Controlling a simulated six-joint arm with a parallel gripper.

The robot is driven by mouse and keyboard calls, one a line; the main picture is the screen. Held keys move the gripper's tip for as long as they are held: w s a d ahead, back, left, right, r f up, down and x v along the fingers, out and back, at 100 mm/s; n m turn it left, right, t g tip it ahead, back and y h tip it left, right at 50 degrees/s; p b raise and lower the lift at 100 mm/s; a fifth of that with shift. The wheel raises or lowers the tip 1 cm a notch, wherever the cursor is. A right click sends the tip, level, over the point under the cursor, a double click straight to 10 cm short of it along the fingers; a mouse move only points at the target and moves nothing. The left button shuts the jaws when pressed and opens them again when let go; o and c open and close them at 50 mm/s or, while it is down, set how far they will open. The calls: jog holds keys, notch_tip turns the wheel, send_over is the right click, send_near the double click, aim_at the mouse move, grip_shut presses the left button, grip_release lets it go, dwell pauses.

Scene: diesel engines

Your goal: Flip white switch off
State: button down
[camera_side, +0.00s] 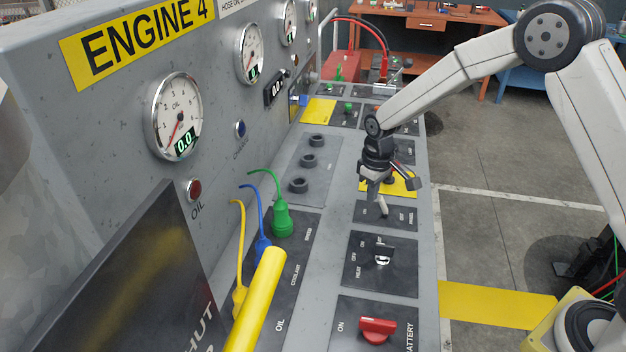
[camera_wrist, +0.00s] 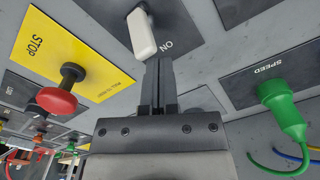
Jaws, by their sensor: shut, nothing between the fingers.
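The white switch (camera_wrist: 142,32) is a rounded lever on a dark plate, with the word ON beside it in the wrist view. In the side view the white switch (camera_side: 383,206) stands on its plate directly below my wrist. My gripper (camera_wrist: 158,66) is shut and empty. Its fingertips are right at the near end of the lever in the wrist view; whether they touch it I cannot tell. In the side view my gripper (camera_side: 374,188) points down at the panel by the switch.
A red stop button (camera_wrist: 57,101) on a yellow plate stands close by. A green speed plug (camera_wrist: 281,108) is on the other side. A silver heat switch (camera_side: 382,259) and a red battery switch (camera_side: 378,328) sit nearer the side camera. The gauge wall (camera_side: 215,130) rises behind.

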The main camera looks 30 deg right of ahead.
aim_at(380, 198)
jog(key=shift+s+d, duration=0.9)
jog(key=shift+d, duration=0.05)
dwell(0.6)
jog(key=shift+w+a+r, duration=0.15)
jog(key=shift+a+r, duration=0.05)
jog(key=shift+r, duration=1.55)
jog(key=shift+w+a+r, duration=0.1)
jog(key=shift+a+r, duration=0.05)
jog(key=shift+r, duration=1.6)
jog(key=shift+s+r, duration=0.1)
jog(key=shift+s, duration=0.5)
jog(key=s+m+t, duration=0.2)
jog(key=s+m, duration=0.1)
jog(key=s, duration=1.4)
jog(key=shift+s+f+t, duration=0.3)
jog(key=shift+s, duration=0.05)
jog(key=shift+w, duration=0.2)
